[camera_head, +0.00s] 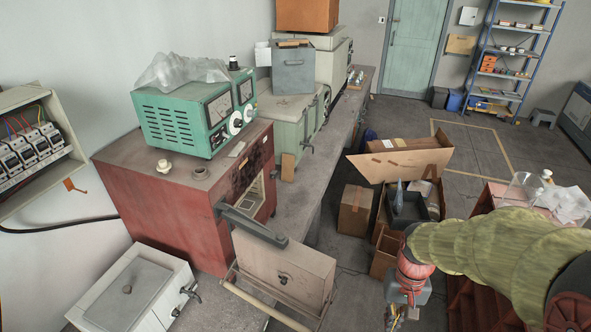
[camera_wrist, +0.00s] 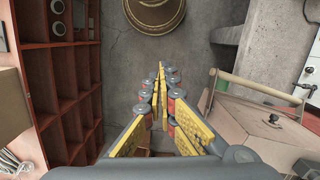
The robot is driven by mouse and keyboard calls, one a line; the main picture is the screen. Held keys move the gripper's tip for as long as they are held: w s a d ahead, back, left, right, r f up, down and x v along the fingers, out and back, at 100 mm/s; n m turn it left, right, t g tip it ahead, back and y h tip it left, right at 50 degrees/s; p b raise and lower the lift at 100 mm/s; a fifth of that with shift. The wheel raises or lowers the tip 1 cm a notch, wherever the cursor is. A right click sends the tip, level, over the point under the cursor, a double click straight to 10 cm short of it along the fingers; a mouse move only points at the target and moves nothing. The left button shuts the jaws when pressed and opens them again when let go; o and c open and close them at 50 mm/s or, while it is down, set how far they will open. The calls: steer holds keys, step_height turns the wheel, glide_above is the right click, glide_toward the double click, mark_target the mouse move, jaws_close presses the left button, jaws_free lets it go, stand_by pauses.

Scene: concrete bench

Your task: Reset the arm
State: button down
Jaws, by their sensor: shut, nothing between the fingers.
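My gripper (camera_wrist: 161,72) is shut and empty in the wrist view, its yellow-padded fingers meeting at the tips and pointing over the grey concrete floor. In the head view my arm, in a green sleeve with a red wrist, reaches in from the right. The fingertips are hard to make out there. This box also shows at the right of the wrist view (camera_wrist: 265,125), apart from the fingers.
A red compartment shelf (camera_wrist: 62,85) stands left of my gripper, and a round brown container (camera_wrist: 155,12) is ahead. The bench (camera_head: 300,195) carries a red oven (camera_head: 165,220) and a green meter unit (camera_head: 185,120). Cardboard boxes (camera_head: 355,210) crowd the floor. Open floor lies toward the door (camera_head: 412,45).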

steer(key=s+a+f+n+t+b, duration=0.2)
steer(key=s+t+b, duration=0.5)
steer(key=b, duration=1.5)
steer(key=shift+a+f+b, duration=0.3)
steer(key=shift+a+f, duration=0.45)
steer(key=shift+a, duration=0.6)
